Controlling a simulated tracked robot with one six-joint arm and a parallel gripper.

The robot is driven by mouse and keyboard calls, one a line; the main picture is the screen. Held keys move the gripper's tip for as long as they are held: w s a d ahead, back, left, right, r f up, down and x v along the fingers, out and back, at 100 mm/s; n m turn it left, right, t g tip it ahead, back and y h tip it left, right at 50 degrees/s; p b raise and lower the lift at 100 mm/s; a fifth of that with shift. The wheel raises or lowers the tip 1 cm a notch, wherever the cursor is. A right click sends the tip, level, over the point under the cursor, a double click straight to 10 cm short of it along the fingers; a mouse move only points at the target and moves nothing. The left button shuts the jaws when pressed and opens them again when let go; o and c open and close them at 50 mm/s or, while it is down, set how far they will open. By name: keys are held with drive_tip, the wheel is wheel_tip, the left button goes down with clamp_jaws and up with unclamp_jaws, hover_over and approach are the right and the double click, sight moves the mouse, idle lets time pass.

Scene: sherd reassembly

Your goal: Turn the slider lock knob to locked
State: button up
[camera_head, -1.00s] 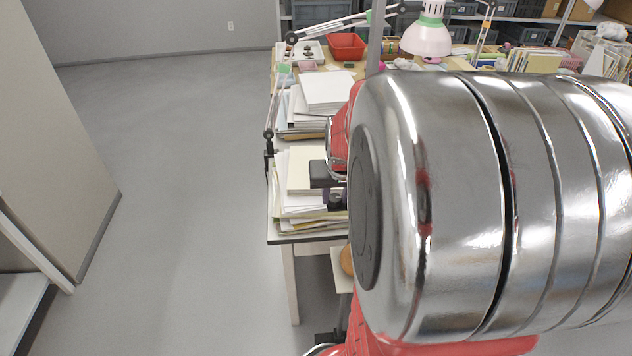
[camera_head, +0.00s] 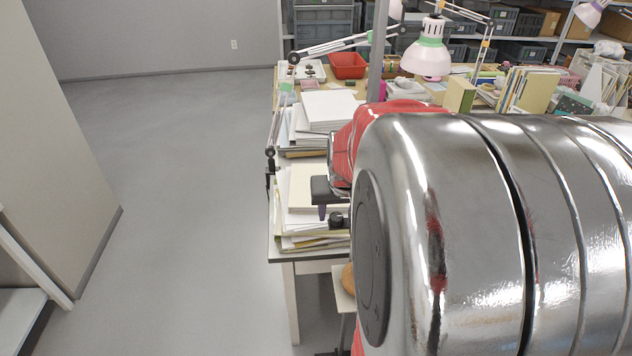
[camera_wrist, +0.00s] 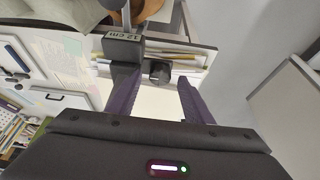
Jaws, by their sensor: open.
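The slider lock knob appears to be the dark round knob (camera_wrist: 158,71) in the wrist view, beside a dark block (camera_wrist: 121,46) labelled "12 cm". My gripper (camera_wrist: 159,79) has its two purple fingers spread apart, one on each side of the knob in the picture. I cannot tell how far the fingertips are from it or whether they touch it. In the head view, part of my gripper (camera_head: 322,212) shows near the table's left edge, mostly behind my shiny arm. The knob's turned position cannot be read.
Paper stacks (camera_head: 328,108) lie on the table (camera_head: 290,256) near the gripper. A red tray (camera_head: 347,66) and a pink-and-white lamp (camera_head: 428,60) stand farther back. The floor (camera_head: 180,180) to the left is clear.

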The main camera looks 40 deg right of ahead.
drive_tip(key=v, duration=1.2)
drive_tip(key=shift+r, duration=0.25)
drive_tip(key=shift+s, duration=0.1)
drive_tip(key=s+a+f+n+t+y, duration=0.1)
drive_tip(key=s+a+n, duration=0.1)
drive_tip(key=a, duration=1)
drive_tip(key=s+a+f+n+t+y, duration=0.1)
drive_tip(key=a+n, duration=0.4)
drive_tip(key=a, duration=0.7)
drive_tip(key=shift+s+a+f+y, duration=0.15)
drive_tip(key=shift+s+a+y, duration=0.15)
drive_tip(key=shift+s, duration=0.15)
drive_tip(key=shift+d, duration=0.1)
drive_tip(key=shift+c, duration=0.5)
